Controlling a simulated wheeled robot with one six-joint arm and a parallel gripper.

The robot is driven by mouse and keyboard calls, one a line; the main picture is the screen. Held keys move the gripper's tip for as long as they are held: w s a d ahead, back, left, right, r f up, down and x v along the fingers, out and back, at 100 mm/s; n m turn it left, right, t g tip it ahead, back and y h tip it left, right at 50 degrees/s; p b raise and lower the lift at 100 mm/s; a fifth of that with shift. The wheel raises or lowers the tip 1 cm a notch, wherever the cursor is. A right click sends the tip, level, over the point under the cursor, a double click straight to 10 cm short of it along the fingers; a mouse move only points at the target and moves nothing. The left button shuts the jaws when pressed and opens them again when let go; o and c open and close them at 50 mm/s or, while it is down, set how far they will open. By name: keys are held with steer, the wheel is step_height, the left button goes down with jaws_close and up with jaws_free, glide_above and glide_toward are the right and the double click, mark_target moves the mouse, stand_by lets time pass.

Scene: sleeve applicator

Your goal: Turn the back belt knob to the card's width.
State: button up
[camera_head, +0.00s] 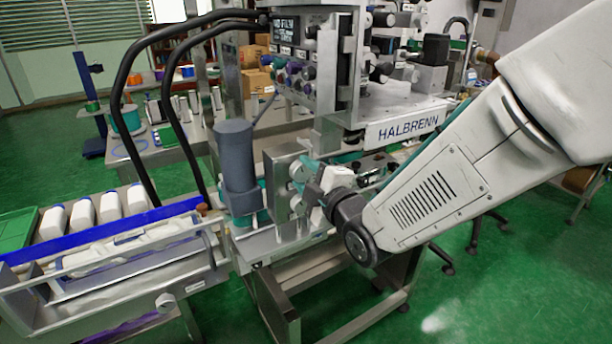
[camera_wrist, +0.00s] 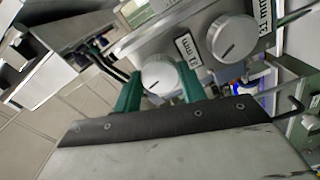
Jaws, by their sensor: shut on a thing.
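In the wrist view the green fingers of my gripper (camera_wrist: 160,88) are shut on a round pale knob (camera_wrist: 161,74), one finger on each side. A small label reading in mm, its number hard to make out, sits beside this knob. A second round knob (camera_wrist: 233,37) with a dark pointer line is on the same metal plate, apart from my fingers; the label near it seems to read 31 mm. In the head view my gripper (camera_head: 314,190) is at the metal block's knob side, and its fingertips are partly hidden. I cannot read the card in either view.
A grey cylinder (camera_head: 236,160) stands left of the knob block. The HALBRENN machine head (camera_head: 400,125) hangs above. A conveyor with white bottles (camera_head: 82,215) and a blue rail (camera_head: 120,228) lies at left. Green floor is open at lower right.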

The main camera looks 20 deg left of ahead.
steer(key=shift+f+n, duration=0.1)
steer(key=shift+n, duration=1.1)
steer(key=o, duration=1)
steer(key=shift+d, duration=0.15)
steer(key=v, duration=0.7)
steer(key=shift+s+d, duration=0.2)
steer(key=shift+s, duration=0.05)
